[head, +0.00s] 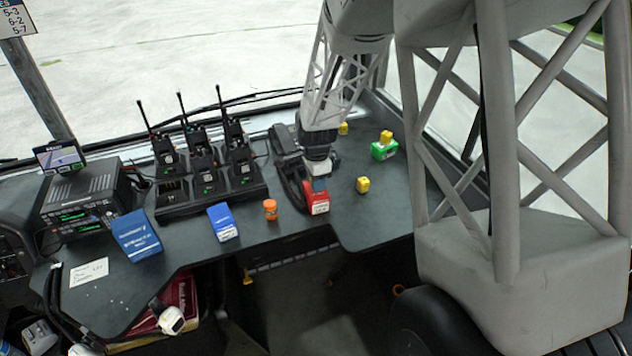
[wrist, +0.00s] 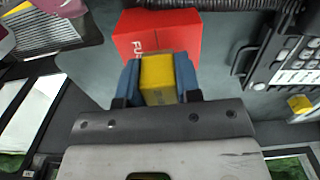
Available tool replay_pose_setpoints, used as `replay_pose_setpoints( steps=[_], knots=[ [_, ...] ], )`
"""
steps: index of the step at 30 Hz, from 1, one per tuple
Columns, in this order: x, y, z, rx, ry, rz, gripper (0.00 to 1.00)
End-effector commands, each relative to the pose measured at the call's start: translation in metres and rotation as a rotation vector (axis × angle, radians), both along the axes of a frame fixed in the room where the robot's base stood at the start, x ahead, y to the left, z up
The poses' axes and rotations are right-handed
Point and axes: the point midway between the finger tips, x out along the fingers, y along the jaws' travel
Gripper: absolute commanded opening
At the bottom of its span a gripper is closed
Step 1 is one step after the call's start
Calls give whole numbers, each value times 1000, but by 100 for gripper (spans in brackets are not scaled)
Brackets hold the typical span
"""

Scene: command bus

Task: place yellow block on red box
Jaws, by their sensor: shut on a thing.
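A yellow block (wrist: 158,80) is between the blue fingers of my gripper (wrist: 158,88) in the wrist view. The red box (wrist: 160,27) lies just beyond the fingertips there, and the held block overlaps its near edge in the picture. In the head view, my gripper (head: 319,184) points down right at the red box (head: 318,206), near the front edge of the dash. The held block is hidden in that view. I cannot tell whether the block touches the box.
Other yellow blocks stand on the dash (head: 363,186), behind it (head: 343,129), and on a green box (head: 384,151). An orange bottle (head: 270,210), a blue box (head: 222,222) and a radio charger (head: 210,196) are to the left. A dark handset (head: 288,165) lies close behind the red box.

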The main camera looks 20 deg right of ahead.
Motion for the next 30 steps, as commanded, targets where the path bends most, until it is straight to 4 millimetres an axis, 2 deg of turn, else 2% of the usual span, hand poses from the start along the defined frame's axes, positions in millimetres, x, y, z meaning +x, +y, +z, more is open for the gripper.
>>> replay_pose_setpoints(
  steps=[3,16,17,21,22,30],
  knots=[
    [0,0,-6,0,1,0,8],
    [0,0,-10,0,1,0,8],
    [0,0,-10,0,1,0,33],
    [0,0,-10,0,1,0,54],
    [0,0,-10,0,1,0,57],
    [0,0,-9,0,1,0,57]
  ],
)
